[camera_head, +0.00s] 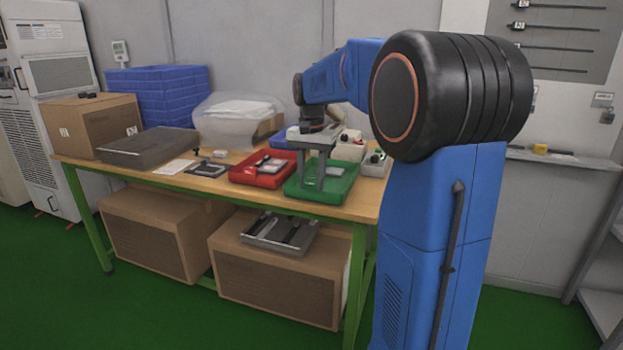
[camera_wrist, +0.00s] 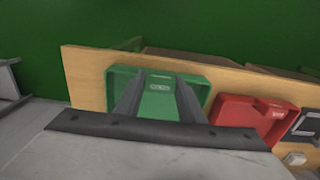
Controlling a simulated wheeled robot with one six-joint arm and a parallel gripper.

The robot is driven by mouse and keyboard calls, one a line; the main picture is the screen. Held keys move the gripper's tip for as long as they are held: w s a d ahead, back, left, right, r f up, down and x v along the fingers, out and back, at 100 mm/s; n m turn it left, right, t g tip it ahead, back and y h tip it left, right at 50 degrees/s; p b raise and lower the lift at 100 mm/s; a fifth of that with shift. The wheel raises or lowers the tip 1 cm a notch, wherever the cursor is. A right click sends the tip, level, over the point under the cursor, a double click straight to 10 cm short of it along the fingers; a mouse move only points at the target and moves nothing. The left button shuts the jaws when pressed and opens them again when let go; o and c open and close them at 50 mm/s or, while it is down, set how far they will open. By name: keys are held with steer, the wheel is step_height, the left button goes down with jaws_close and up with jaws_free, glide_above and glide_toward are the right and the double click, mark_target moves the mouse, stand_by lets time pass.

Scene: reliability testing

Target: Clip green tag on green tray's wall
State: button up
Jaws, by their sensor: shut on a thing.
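The green tray (camera_head: 305,193) stands near the right front of the wooden table in the head view. It also fills the middle of the wrist view (camera_wrist: 197,82). My gripper (camera_head: 316,176) points down over this tray. In the wrist view its two dark fingers (camera_wrist: 160,88) reach over the tray and close in on a small green tag (camera_wrist: 159,86) with a pale printed mark. The tag is hard to tell from the green tray behind it. Whether the tag touches the tray's wall cannot be seen.
A red tray (camera_head: 256,176) stands just left of the green one, with dark and pale items inside. A grey bin (camera_head: 373,167) is at the right. A grey case (camera_head: 150,147), a cardboard box (camera_head: 92,125) and blue crates (camera_head: 160,92) occupy the left and back.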

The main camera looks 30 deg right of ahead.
steer(key=shift+f, duration=0.15)
steer(key=shift+r, duration=0.45)
stand_by(0.7)
steer(key=shift+f, duration=0.45)
stand_by(1.0)
steer(key=o, duration=1.1)
steer(key=shift+r, duration=3.5)
